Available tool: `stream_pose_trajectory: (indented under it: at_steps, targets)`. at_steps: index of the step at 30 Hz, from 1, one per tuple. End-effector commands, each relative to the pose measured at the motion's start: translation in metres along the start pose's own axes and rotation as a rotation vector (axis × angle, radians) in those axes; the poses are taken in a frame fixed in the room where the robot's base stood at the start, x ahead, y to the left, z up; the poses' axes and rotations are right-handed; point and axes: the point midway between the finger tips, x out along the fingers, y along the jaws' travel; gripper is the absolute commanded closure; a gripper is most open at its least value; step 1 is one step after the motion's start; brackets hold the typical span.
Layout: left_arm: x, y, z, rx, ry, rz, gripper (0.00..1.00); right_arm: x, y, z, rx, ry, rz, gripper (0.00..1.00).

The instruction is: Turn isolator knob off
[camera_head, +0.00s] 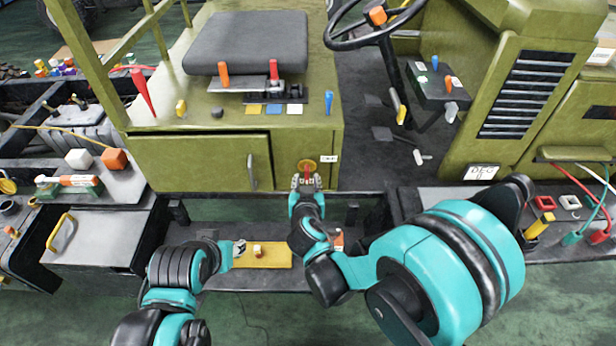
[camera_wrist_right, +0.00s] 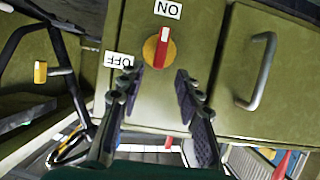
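The isolator knob (camera_wrist_right: 160,50) is a red bar handle on a round yellow plate, set in the green cabinet front. Its bar lies nearly upright in the right wrist view, with the white-marked end toward the ON label (camera_wrist_right: 168,9). The OFF label (camera_wrist_right: 119,60) is to the left of the knob there. In the head view the yellow plate (camera_head: 308,164) shows just beyond my right gripper (camera_head: 306,182). My right gripper's fingers (camera_wrist_right: 160,88) are apart, with nothing between them, just short of the knob. My left gripper (camera_head: 239,248) is low near a yellow plate, its fingers too small to judge.
A cabinet door with a metal handle (camera_wrist_right: 262,75) is beside the knob. The seat (camera_head: 246,43) and several coloured levers are above it. The steering wheel (camera_head: 375,22) is at upper right. A yellow plate (camera_head: 270,258) with a small block lies on the lower frame.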

Motion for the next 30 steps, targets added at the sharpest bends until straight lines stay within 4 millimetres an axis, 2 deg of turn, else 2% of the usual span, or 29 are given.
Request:
stream_pose_trajectory:
  at_steps: [6,12,23,27,30]
  targets:
    - [0.011,0.000,0.008,0.000,0.000,0.000,0.60,0.038,0.002,0.002,0.001,-0.002,0.003,0.66]
    - [0.017,0.000,0.012,0.000,0.000,0.000,0.60,0.063,0.001,0.001,0.000,-0.002,0.002,0.66]
    - [0.017,0.000,0.012,0.000,0.000,0.000,0.60,0.069,0.002,0.000,0.000,-0.002,0.002,0.66]
    - [0.017,0.000,0.012,0.000,0.000,0.000,0.60,0.069,0.002,0.000,0.000,-0.002,0.002,1.00]
    - [0.017,0.000,0.012,0.000,0.000,0.000,0.60,0.069,0.002,0.000,0.000,-0.002,0.002,1.00]
